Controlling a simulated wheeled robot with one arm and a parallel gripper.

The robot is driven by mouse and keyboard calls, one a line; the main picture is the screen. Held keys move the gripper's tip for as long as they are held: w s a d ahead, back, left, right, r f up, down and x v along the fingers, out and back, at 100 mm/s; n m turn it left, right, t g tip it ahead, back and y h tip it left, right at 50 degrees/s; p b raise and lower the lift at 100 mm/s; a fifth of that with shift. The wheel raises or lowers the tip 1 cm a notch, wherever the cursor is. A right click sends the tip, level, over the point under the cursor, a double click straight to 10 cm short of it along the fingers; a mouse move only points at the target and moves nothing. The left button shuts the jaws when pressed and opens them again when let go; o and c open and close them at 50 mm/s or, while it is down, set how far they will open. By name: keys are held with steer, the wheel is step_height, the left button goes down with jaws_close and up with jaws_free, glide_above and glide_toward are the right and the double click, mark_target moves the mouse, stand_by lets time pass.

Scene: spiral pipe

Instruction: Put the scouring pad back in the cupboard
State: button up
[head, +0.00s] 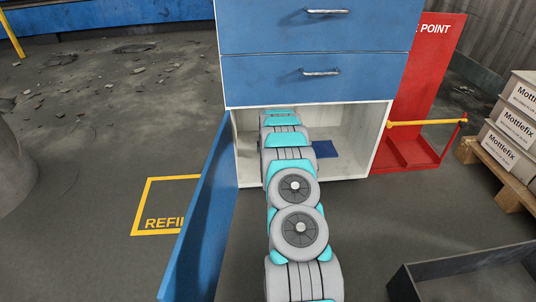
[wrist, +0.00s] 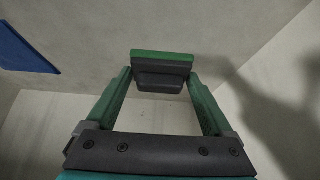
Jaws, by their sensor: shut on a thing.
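The cupboard (head: 379,138) is a white lower compartment under two blue drawers. Its blue door (head: 203,215) stands open at the left. My arm reaches into it, and in the head view my gripper is hidden behind the arm. In the wrist view my gripper (wrist: 160,78) has its two green fingers on either side of a small block, green on one face and dark grey below, which looks like the scouring pad (wrist: 162,58). The fingers are shut on it. Pale cupboard surfaces surround it. I cannot tell whether the pad touches one.
A flat blue piece (head: 325,149) lies on the cupboard floor right of my arm; it also shows in the wrist view (wrist: 22,48). A dark open tray (head: 470,275) is at the lower right. A red stand (head: 420,100) and boxes (head: 515,125) stand to the right.

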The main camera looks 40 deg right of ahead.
steer(key=shift+w+d+f, duration=0.25)
steer(key=shift+f, duration=1.3)
steer(key=shift+f, duration=0.1)
steer(key=shift+f, duration=0.1)
steer(key=o, duration=1.1)
steer(key=shift+c, duration=0.2)
steer(key=shift+b, duration=0.35)
steer(key=shift+a+p+v, duration=0.15)
steer(key=shift+p+v, duration=0.2)
steer(key=shift+v, duration=1.6)
steer(key=shift+a+p+v, duration=0.1)
steer(key=shift+p+v, duration=0.25)
steer(key=shift+v, duration=1.65)
